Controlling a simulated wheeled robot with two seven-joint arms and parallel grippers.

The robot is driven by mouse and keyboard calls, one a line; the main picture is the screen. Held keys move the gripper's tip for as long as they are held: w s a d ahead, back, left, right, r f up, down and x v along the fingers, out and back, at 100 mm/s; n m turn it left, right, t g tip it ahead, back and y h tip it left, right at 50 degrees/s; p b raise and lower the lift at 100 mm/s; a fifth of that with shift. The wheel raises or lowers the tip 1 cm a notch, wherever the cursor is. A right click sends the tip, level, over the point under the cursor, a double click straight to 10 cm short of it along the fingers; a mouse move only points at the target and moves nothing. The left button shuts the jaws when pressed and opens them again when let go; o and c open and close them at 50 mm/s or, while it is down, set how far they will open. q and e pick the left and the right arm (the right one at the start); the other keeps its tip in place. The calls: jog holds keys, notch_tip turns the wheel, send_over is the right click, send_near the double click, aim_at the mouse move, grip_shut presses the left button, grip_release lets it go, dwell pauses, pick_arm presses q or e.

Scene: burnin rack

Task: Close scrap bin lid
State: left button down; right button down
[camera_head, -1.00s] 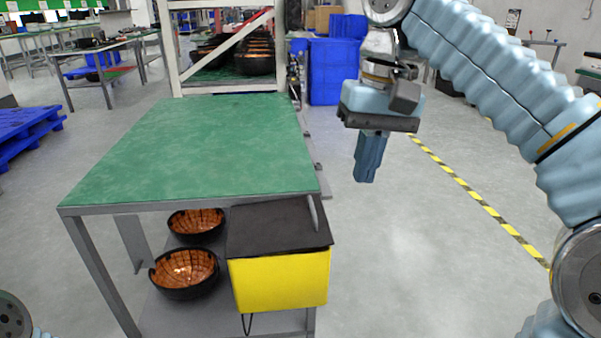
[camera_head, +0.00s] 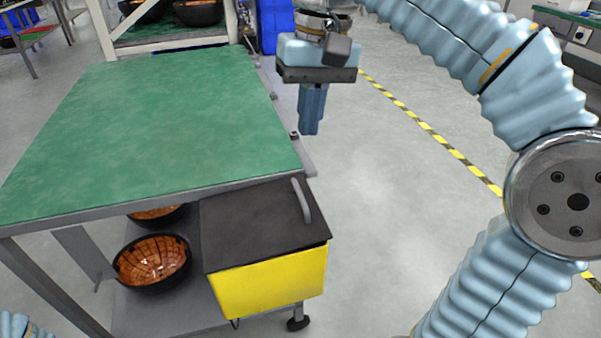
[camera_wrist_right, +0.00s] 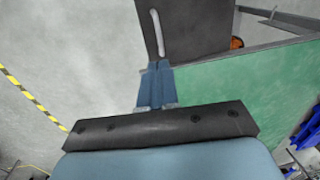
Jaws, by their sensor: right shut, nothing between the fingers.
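The scrap bin (camera_head: 270,282) is a yellow box on the lower shelf of the cart, under the right front of the green top. Its dark lid (camera_head: 255,225) lies flat over the bin, with a grey bar handle (camera_head: 302,200) along its right side. The lid and handle also show at the top of the right wrist view (camera_wrist_right: 190,25). My right gripper (camera_head: 310,130) is shut and empty, pointing down, to the right of the cart and beyond the bin in the head view. It is apart from the lid. My left gripper is out of view.
The cart's green top (camera_head: 150,130) lies left of my right gripper. A black bowl with an orange inside (camera_head: 152,262) sits on the lower shelf left of the bin, another behind it. Open floor (camera_head: 400,190) with a yellow-black stripe lies to the right.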

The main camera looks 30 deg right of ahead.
send_over(299, 191)
jog(key=d, duration=0.1)
notch_tip(299, 191, down, 6)
jog(key=f+b, duration=0.2)
jog(key=f, duration=0.1)
jog(key=f+b, duration=0.1)
jog(key=shift+a+f, duration=0.2)
jog(key=shift+a, duration=0.05)
jog(key=shift+f+b, duration=0.25)
jog(key=shift+b, duration=0.1)
jog(key=shift+s+d+f+y+b, duration=0.1)
jog(key=shift+d+f+y+b, duration=0.15)
jog(key=shift+f+b, duration=0.3)
jog(key=shift+s+d+f+y+b, duration=0.1)
jog(key=shift+f+y+b, duration=0.15)
jog(key=shift+f+b, duration=0.25)
jog(key=shift+r, duration=0.1)
